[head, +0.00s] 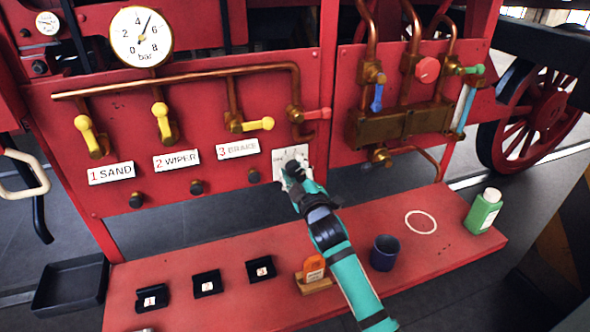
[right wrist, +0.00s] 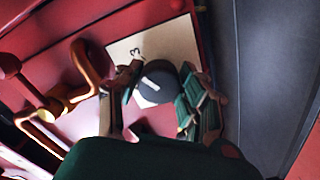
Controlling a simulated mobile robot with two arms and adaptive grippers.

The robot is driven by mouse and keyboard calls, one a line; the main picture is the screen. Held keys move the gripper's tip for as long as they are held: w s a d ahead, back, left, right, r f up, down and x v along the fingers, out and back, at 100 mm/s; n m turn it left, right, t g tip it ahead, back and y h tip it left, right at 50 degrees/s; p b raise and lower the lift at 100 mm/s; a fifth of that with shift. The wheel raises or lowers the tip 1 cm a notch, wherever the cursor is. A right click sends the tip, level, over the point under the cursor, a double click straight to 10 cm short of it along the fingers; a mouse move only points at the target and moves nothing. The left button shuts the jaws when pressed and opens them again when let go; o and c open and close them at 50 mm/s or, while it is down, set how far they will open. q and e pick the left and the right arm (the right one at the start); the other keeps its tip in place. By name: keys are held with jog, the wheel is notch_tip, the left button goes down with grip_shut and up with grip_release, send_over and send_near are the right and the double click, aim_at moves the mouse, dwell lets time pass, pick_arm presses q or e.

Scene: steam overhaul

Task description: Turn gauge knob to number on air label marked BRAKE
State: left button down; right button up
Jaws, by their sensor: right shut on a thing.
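The label (head: 238,148) marked "3 BRAKE" is on the red panel, right of the labels "1 SAND" (head: 111,173) and "2 WIPER" (head: 177,160). A white dial plate (head: 280,157) sits right of the BRAKE label, mostly hidden by my right gripper (head: 294,171). In the right wrist view, a round dark grey knob (right wrist: 158,80) with a pale line stands on the white plate (right wrist: 165,38). My right gripper (right wrist: 160,95) is shut on this knob, one finger on each side. My left gripper is not in view.
A pressure gauge (head: 141,37) marked in bar is above. Yellow levers (head: 160,110) and copper pipes run above the labels.

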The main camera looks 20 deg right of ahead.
jog(key=shift+f+m, duration=0.15)
jog(key=shift+m, duration=0.15)
jog(key=o, duration=1.2)
jog(key=s, duration=1.2)
jog(key=shift+d+f, duration=0.1)
jog(key=shift+f, duration=0.1)
